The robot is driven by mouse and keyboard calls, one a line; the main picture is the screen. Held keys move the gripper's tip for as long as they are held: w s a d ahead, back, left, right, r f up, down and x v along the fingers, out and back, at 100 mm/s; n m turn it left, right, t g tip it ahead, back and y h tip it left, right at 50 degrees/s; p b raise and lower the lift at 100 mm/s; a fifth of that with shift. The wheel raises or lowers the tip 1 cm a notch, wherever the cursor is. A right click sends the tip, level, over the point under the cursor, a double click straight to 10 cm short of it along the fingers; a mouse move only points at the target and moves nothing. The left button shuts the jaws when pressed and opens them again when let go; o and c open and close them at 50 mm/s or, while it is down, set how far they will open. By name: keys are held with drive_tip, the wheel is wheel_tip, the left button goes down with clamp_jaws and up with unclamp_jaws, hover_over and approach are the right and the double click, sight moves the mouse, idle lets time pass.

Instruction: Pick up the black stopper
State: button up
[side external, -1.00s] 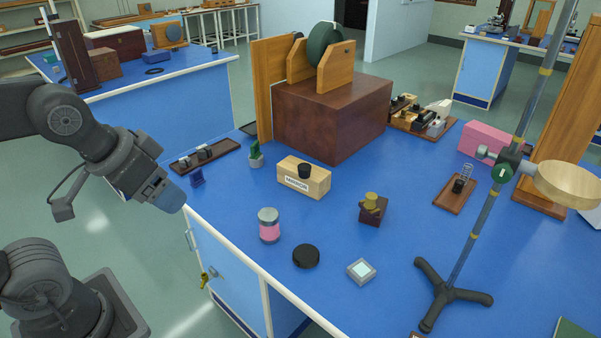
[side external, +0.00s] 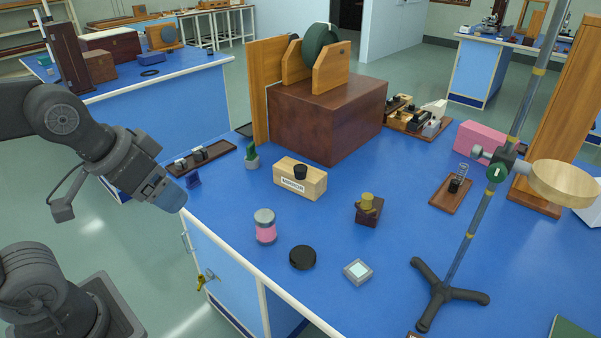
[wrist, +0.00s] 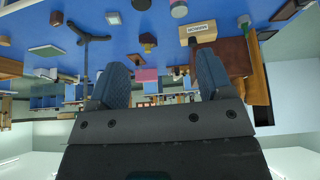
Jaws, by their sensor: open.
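A round, flat black piece (side external: 303,257), the likeliest black stopper, lies on the blue bench top near its front edge. It shows partly at the top of the wrist view (wrist: 141,4). A smaller black knob (side external: 300,172) sits on the wooden box labelled MIRROR, so which one is the stopper is not certain. My gripper (side external: 170,198) hangs left of the bench edge, well apart from both. In the wrist view my gripper (wrist: 160,75) has its two blue fingers spread with nothing between them.
A pink-and-grey cylinder (side external: 265,227) stands left of the black piece, and a small framed tile (side external: 357,272) lies to its right. A brass-topped block (side external: 368,209) is behind. A tripod stand (side external: 450,295) rises at right. A large brown box (side external: 325,120) fills the back.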

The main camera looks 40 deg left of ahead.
drive_tip(key=w+d+r+n+t+h, duration=0.1)
drive_tip(key=w+d+r+t, duration=0.15)
drive_tip(key=w, duration=0.65)
drive_tip(key=w+d+r+n+t+h, duration=0.15)
drive_tip(key=w+r, duration=0.25)
drive_tip(key=w, duration=0.4)
drive_tip(key=w+d+r+t, duration=0.3)
drive_tip(key=w, duration=0.6)
drive_tip(key=w+f+n+t+y, duration=0.1)
drive_tip(key=w+f+n+y, duration=0.3)
drive_tip(key=w, duration=0.7)
drive_tip(key=n+g+y, duration=0.7)
drive_tip(key=g+y, duration=0.2)
drive_tip(key=y, duration=0.2)
hover_over(301, 168)
drive_tip(key=s+d, duration=0.5)
drive_tip(key=d, duration=0.6)
wheel_tip(301, 168, down, 22)
drive_tip(key=f, duration=0.1)
drive_tip(key=x, duration=0.7)
drive_tip(key=shift+w+a, duration=0.2)
drive_tip(key=shift+w, duration=0.05)
drive_tip(key=shift+x, duration=2.95)
drive_tip(key=shift+w+r, duration=0.1)
drive_tip(key=shift+w, duration=0.05)
drive_tip(key=c, duration=1.1)
